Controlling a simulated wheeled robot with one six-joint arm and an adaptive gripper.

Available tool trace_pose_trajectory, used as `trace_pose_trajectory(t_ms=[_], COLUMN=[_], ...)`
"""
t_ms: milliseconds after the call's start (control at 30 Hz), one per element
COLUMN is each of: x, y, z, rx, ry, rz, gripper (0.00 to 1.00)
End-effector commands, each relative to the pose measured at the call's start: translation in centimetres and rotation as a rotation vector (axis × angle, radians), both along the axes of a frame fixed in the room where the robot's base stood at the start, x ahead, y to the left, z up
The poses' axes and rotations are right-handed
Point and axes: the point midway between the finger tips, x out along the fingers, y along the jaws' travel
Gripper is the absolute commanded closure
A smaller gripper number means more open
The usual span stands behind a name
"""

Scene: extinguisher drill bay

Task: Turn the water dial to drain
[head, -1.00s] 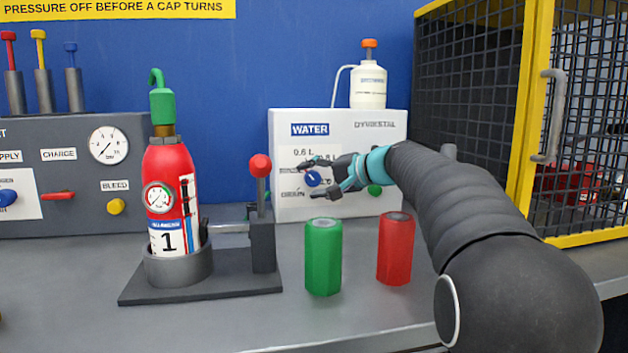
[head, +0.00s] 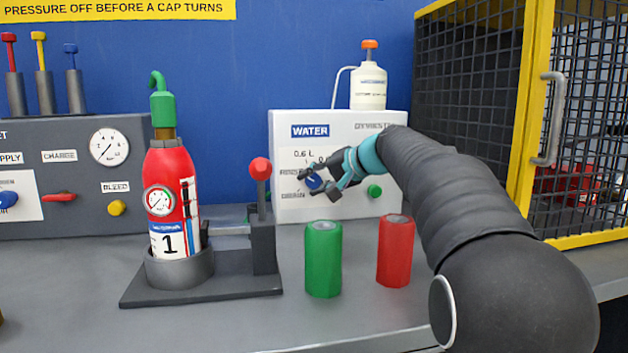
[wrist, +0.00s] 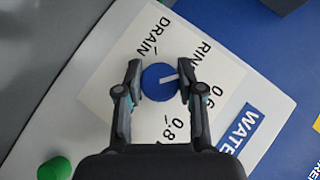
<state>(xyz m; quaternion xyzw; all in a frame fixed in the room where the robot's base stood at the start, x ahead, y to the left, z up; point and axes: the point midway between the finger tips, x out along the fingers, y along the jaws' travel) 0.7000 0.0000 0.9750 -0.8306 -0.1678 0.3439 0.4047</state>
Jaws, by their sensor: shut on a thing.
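The blue water dial (wrist: 156,88) with a white pointer sits on a white label plate (wrist: 95,92) on the white WATER box (head: 345,207). In the wrist view its pointer aims right, on the side of the RINSE and 0.6 markings; the exact mark is hard to tell behind the finger. DRAIN (wrist: 154,36) is printed above the dial, and 0.8 (wrist: 174,129) below it. My gripper (wrist: 160,83) has one finger on each side of the dial and is shut on it. In the head view my gripper (head: 318,184) partly covers the dial and the label plate.
A green button (head: 374,191) is on the box right of the dial. A green cylinder (head: 323,260) and a red cylinder (head: 395,252) stand on the bench in front. A red extinguisher (head: 170,195) in its stand is left. A yellow-framed mesh cage (head: 530,110) stands right.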

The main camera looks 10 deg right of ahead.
Motion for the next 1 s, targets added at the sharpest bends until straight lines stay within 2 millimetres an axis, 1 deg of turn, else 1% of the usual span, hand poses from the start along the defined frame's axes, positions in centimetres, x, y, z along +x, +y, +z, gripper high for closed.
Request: trace_pose_trajectory(t_ms=[33, 1000], x=[0.01, 0.03], y=[0.13, 0.38], z=[0.21, 0.10], rx=[-0.044, -0.962], ry=[-0.002, -0.004], rz=[0.002, 0.003], gripper=[0.97, 0.97])
